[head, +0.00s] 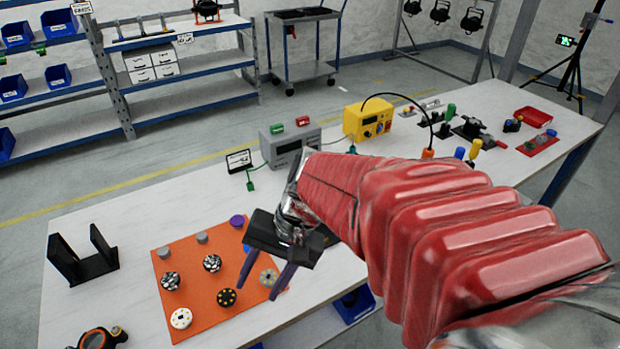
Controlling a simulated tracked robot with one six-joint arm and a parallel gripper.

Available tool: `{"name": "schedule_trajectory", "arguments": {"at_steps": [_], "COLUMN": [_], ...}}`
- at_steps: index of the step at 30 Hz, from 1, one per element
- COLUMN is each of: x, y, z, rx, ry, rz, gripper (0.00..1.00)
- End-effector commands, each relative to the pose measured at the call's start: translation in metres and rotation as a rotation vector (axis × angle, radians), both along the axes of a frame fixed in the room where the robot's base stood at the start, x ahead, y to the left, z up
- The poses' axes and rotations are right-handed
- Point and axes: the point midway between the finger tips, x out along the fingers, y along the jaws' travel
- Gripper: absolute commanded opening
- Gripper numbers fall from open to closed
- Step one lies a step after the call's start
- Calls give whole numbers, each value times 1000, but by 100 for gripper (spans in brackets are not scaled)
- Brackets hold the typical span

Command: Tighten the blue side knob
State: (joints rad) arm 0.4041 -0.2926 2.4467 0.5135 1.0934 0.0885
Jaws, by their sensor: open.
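My gripper (266,273) is open. Its two dark purple fingers point down over the right part of the orange mat (198,251), with a pale round disc (269,277) showing between and behind them. A small blue piece (246,248) shows just behind the gripper's left side, mostly hidden. I cannot tell whether it is the blue side knob. A purple round knob (237,221) stands at the mat's back right corner. My arm covers much of the table's middle and right, so a knob there may be hidden.
Several patterned and grey round pieces stand on the mat. A black bracket (84,259) is at the left, and a black and orange part (101,338) at the front left. A grey box (290,143) and yellow box (368,122) stand behind my arm. The table's back left is clear.

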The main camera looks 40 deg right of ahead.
Motion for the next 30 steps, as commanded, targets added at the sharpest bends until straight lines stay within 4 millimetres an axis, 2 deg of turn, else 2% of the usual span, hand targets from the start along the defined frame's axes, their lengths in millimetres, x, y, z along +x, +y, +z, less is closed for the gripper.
{"name": "schedule_trajectory", "arguments": {"at_steps": [8,18,22,30], "x": [-11,-13,-13,-13], "y": [5,6,6,5], "z": [30,76,85,86], "rx": [-286,-581,-629,-640], "ry": [-191,-441,-487,-494], "rz": [292,568,609,618], "gripper": [43,43,43,43]}}
